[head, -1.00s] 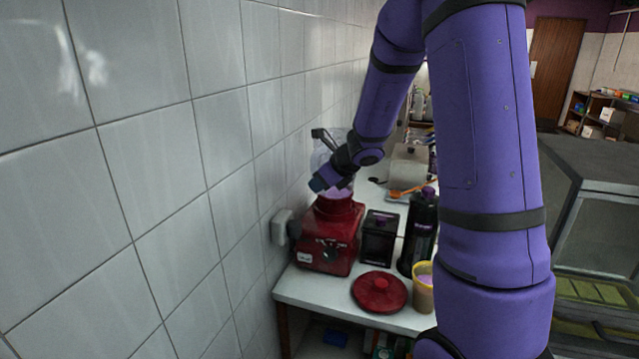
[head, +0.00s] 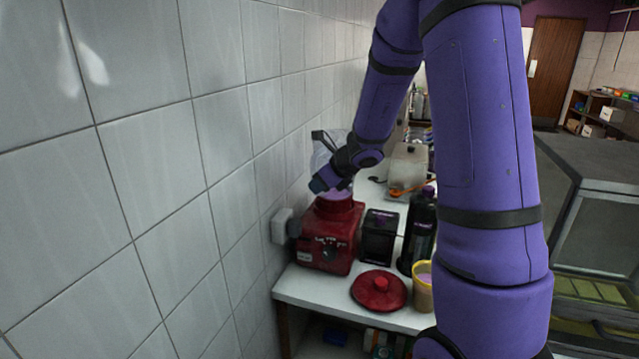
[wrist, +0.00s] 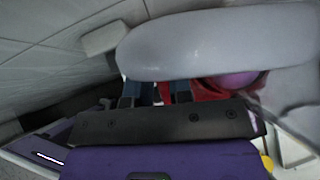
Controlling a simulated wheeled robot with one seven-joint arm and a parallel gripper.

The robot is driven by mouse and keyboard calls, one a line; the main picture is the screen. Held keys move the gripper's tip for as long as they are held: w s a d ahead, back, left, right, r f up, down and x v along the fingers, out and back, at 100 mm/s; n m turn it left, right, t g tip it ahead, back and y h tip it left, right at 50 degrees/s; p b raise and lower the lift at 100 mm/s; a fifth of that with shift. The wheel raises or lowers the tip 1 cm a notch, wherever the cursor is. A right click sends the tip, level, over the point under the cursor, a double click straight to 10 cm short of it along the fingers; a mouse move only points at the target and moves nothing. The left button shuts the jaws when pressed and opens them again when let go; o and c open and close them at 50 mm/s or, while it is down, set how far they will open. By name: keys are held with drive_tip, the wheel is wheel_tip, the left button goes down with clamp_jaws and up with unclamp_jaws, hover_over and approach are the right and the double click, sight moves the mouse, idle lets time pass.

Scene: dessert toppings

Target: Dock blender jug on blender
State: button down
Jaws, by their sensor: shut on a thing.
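The clear blender jug (head: 325,152) stands about upright directly over the red blender base (head: 327,240). Its lower part shows purple just above the base's collar; whether it is seated cannot be told. My gripper (head: 322,184) is shut on the jug, apparently at its handle, in front of the jug's body. In the wrist view my gripper (wrist: 155,92) has its fingertips against the jug's pale side (wrist: 210,42), and the red base (wrist: 205,92) shows behind and below. My arm and gripper hide part of the jug.
The tiled wall (head: 225,150) is close on the left, with a socket box (head: 282,226).

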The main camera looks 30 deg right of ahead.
drive_tip(key=shift+f, duration=0.2)
drive_tip(key=c, duration=1.3)
unclamp_jaws()
drive_tip(key=shift+v, duration=5.45)
